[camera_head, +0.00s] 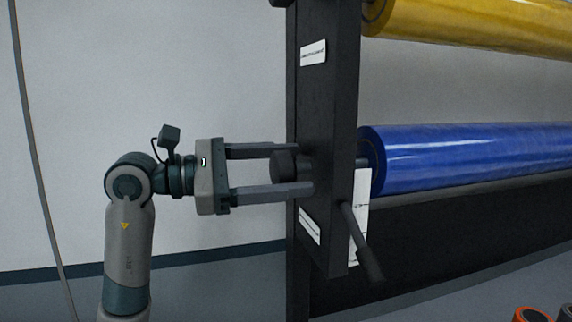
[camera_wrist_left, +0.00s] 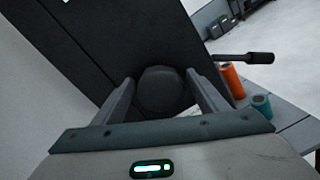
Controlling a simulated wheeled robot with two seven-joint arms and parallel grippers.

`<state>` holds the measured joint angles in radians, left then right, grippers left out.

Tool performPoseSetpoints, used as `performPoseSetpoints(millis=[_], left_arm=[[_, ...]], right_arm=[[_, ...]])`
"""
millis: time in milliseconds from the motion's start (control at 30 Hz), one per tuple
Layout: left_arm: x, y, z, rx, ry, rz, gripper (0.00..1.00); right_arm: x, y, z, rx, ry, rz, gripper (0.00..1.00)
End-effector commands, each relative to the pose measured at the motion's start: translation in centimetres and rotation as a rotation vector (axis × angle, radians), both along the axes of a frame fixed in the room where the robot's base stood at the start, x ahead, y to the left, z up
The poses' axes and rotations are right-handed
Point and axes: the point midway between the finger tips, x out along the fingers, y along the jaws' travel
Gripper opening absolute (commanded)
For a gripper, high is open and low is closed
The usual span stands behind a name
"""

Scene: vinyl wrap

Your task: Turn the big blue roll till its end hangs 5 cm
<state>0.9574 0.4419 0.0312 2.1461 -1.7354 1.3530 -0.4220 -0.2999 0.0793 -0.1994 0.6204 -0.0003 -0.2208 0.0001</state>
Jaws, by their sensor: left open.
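The big blue roll (camera_head: 470,155) lies level on the right side of a dark upright post. A round dark knob (camera_head: 284,166) sticks out of the post's left face. My left gripper (camera_head: 300,168) is open, with one finger above and one below the knob, apart from it in the head view. In the left wrist view the knob (camera_wrist_left: 164,90) sits between the two fingers (camera_wrist_left: 166,95). The blue roll's hanging end cannot be made out. My right gripper is not in view.
The dark post (camera_head: 328,130) carries white labels, and a rod-like handle (camera_head: 362,243) sticks out low on it. A yellow roll (camera_head: 480,22) lies above the blue one. Orange (camera_wrist_left: 233,82) and teal (camera_wrist_left: 262,106) small rolls stand beyond the post.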

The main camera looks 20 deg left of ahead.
Motion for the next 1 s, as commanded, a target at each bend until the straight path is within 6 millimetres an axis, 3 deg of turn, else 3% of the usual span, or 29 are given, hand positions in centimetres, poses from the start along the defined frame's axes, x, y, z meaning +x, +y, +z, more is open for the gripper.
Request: performPoseSetpoints(millis=[200, 367, 1000], left_arm=[[0.01, 0.00, -0.04, 0.000, 0.000, 0.000, 0.64], [0.00, 0.01, -0.03, 0.000, 0.000, 0.000, 0.26], [0.01, 0.07, -0.18, -0.083, 0.126, 0.002, 0.25]], right_arm=[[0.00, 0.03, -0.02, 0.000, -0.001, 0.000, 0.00], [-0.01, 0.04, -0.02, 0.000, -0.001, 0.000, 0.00], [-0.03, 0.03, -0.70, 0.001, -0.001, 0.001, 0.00]])
